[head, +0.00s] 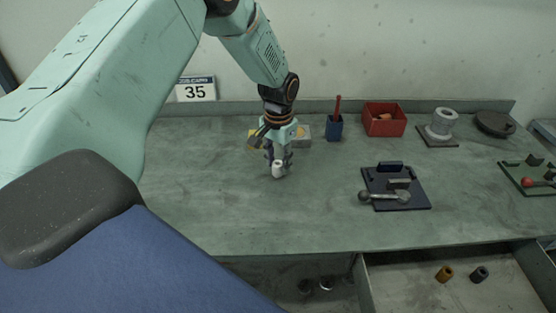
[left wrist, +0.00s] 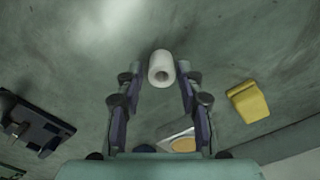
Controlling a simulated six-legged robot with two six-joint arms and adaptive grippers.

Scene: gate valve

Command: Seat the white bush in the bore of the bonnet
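The white bush (head: 278,170) is a short ring at the tips of my left gripper (head: 278,161), over the left-middle of the bench. A grey flanged, hollow-topped part (head: 442,122), which looks like the bonnet, stands upright on a brown plate at the back right. My right gripper is not in view.
A dark blue fixture (head: 407,201) with a lever part lies right of centre. A blue cup (head: 335,129), red bin (head: 384,124) and dark round part (head: 496,123) stand along the back. An open drawer (head: 400,293) below holds two bushes. A yellow block (left wrist: 248,101) is near my gripper.

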